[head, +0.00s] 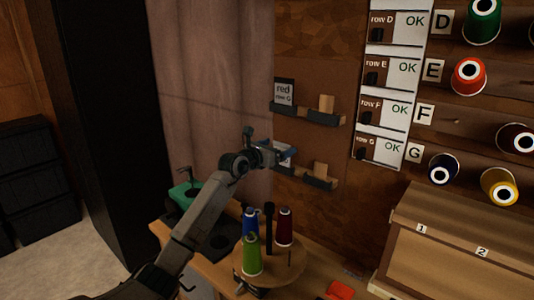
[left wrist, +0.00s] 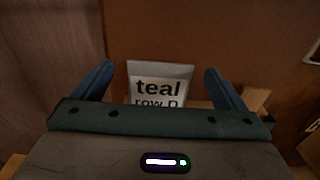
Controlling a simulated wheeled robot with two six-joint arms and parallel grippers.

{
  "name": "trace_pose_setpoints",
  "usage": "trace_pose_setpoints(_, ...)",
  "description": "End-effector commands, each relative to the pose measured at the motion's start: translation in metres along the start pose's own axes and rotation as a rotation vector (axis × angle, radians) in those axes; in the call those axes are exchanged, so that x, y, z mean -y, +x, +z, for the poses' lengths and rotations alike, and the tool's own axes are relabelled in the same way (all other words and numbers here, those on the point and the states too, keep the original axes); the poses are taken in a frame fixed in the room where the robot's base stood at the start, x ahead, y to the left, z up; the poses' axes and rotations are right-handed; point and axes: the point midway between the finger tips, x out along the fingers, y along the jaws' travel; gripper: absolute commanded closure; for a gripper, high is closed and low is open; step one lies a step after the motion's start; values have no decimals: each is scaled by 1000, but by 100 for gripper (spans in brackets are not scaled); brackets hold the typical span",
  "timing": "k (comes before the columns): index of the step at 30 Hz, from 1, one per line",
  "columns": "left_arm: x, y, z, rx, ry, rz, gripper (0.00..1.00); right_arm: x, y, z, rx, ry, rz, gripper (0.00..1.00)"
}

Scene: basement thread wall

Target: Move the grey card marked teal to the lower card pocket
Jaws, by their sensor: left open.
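The grey card marked teal, row D (left wrist: 160,82) stands upright between the fingers of my left gripper in the left wrist view. In the head view a light piece of this card (head: 285,153) shows just beyond the gripper, at the lower card pocket (head: 283,170). My left gripper (head: 266,147) is open, with one finger on each side of the card and a gap to each. The card's lower edge is hidden, so I cannot see how deep it sits in the pocket. My right gripper is not in view.
Above, a grey card marked red, row G (head: 284,91) stands in the upper pocket (head: 286,108). Wooden blocks stand in holders to the right. Spools and OK panels (head: 398,65) line the right wall.

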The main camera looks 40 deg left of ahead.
Motion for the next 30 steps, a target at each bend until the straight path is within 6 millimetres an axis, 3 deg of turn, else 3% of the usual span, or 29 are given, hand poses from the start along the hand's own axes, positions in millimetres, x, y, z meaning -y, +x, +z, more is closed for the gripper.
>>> trace_pose_setpoints(9, -1, -60, -4, -1, 9, 1, 7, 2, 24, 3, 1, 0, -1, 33)
trace_pose_setpoints(15, 0, -85, -3, -1, 6, 1, 7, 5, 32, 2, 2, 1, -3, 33)
trace_pose_setpoints(30, 1, -97, 0, 0, 0, -1, 7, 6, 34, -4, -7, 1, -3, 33)
